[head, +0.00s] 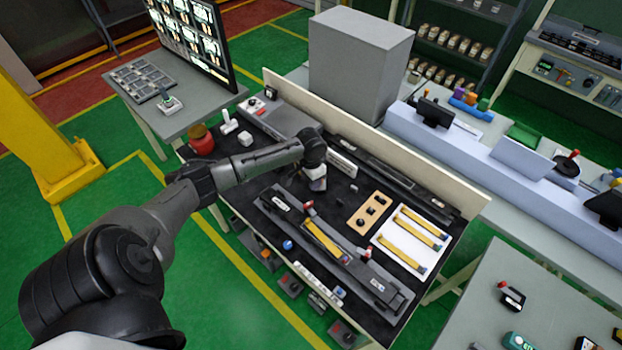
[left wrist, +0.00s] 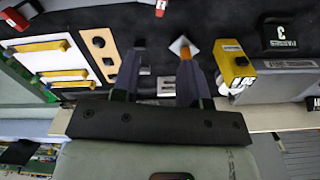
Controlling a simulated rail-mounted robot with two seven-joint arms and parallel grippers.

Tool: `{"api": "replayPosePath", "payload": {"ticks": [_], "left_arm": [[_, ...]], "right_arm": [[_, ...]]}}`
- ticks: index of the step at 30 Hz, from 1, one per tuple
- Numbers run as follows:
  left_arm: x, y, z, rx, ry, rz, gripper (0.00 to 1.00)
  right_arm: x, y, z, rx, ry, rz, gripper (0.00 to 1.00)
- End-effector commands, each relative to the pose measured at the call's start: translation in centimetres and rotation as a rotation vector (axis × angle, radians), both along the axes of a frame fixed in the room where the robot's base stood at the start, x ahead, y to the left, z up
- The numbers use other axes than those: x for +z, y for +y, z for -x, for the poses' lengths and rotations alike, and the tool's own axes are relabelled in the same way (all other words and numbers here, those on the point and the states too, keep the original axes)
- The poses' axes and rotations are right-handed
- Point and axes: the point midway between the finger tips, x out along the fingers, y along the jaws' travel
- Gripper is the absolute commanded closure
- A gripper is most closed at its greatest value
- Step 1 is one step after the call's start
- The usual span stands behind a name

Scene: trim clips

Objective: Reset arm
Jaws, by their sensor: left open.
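My left arm reaches in from the left in the head view, with its left gripper (head: 318,182) low over the back middle of the black-topped bench (head: 240,180). In the left wrist view the left gripper (left wrist: 162,50) has its two dark fingers spread apart, with nothing visible held between them. A small white square (left wrist: 178,44) with something orange shows at the tip of one finger; I cannot tell whether they touch. Yellow strips (head: 411,240) lie on a white board right of the gripper, and a tan plate (head: 369,212) with dark holes lies beside them. My right gripper is not in view.
A long dark fixture (head: 376,281) with a yellow strip on it lies along the bench's front. A raised back panel (head: 440,178) borders the bench, with a large grey box (head: 358,60) behind. A red jar (head: 200,139) stands at the left end.

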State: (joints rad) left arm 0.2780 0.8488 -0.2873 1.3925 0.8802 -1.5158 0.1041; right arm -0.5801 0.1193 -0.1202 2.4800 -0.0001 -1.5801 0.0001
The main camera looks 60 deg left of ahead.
Motion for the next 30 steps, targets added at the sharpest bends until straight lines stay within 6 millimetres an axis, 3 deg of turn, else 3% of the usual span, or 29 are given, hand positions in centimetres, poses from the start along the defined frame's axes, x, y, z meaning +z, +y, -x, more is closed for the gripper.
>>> {"api": "replayPosePath", "payload": {"ticks": [22, 25, 28, 30], "left_arm": [[0.1, 0.0, 0.0, -0.011, 0.001, 0.001, 0.6], [0.2, 0.7, 0.1, -0.036, 0.007, -0.044, 0.6], [1.6, 0.6, -0.7, -0.104, -0.029, -0.141, 0.6], [3.9, -0.1, -1.8, -0.172, -0.089, -0.231, 0.6]], "right_arm": [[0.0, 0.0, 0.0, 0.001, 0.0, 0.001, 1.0], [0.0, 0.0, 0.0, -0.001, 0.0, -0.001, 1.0], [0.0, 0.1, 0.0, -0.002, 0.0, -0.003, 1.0], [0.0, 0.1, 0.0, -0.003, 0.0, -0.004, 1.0]]}}
